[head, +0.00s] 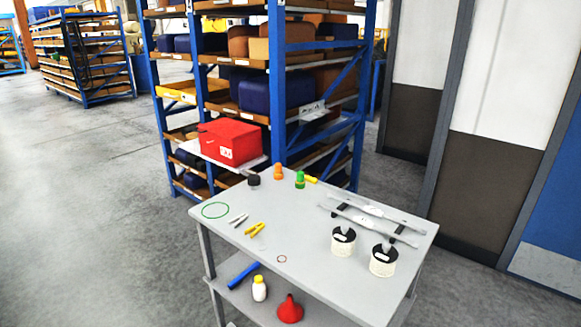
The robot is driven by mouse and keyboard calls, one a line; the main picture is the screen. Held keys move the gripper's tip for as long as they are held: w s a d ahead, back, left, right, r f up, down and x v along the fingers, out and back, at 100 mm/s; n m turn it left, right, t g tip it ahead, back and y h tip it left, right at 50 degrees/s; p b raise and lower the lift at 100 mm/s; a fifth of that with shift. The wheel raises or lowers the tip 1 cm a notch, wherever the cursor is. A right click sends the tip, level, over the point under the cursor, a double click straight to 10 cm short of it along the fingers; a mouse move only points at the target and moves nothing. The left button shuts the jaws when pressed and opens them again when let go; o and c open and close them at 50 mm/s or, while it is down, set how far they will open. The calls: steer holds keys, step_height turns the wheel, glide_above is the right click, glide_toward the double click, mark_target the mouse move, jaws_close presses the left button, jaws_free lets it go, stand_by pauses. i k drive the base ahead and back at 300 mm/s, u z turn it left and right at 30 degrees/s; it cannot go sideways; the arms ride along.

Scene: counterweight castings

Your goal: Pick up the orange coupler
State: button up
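The orange coupler (278,172) is a small upright orange piece near the far edge of the grey table (225,232). It stands between a small black round object (253,180) on its left and a green-and-yellow piece (300,180) on its right, apart from both. Nothing hides it in the head view. My gripper does not show in this view.
Two white cylinders (343,242) and long grey pieces (370,222) occupy the table's right side. Yellow pliers (255,229) and a green ring (215,210) lie left.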

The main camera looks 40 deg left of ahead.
mark_target(278, 166)
steer(key=z, duration=0.05)
steer(key=i, duration=4.8)
steer(key=z, duration=2.5)
steer(key=k, duration=1.25)
steer(key=z, duration=3.8)
